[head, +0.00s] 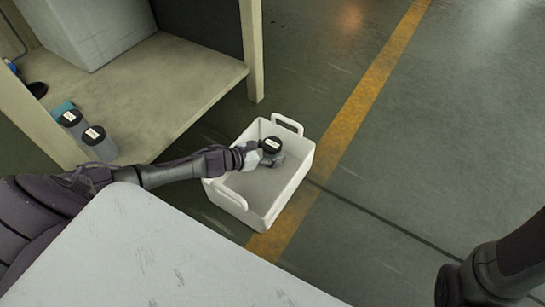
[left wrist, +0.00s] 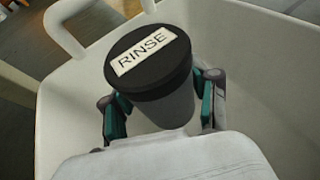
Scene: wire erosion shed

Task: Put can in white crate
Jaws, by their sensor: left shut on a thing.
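The white crate (head: 285,199) stands on the floor with a looped handle at each end. My left gripper (head: 268,157) reaches in over its left side and is shut on a grey can with a black lid (head: 271,144). In the left wrist view the can (left wrist: 157,98) is upright between the two fingers of the gripper (left wrist: 160,110), and its lid label reads RINSE. The crate's walls (left wrist: 75,98) surround it there. I cannot tell whether the can's bottom touches the crate floor. Only my right arm shows, at the lower right; its gripper is out of view.
A light grey tabletop (head: 160,255) fills the lower left. A yellow line (head: 372,75) runs along the floor, which is clear at the right.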

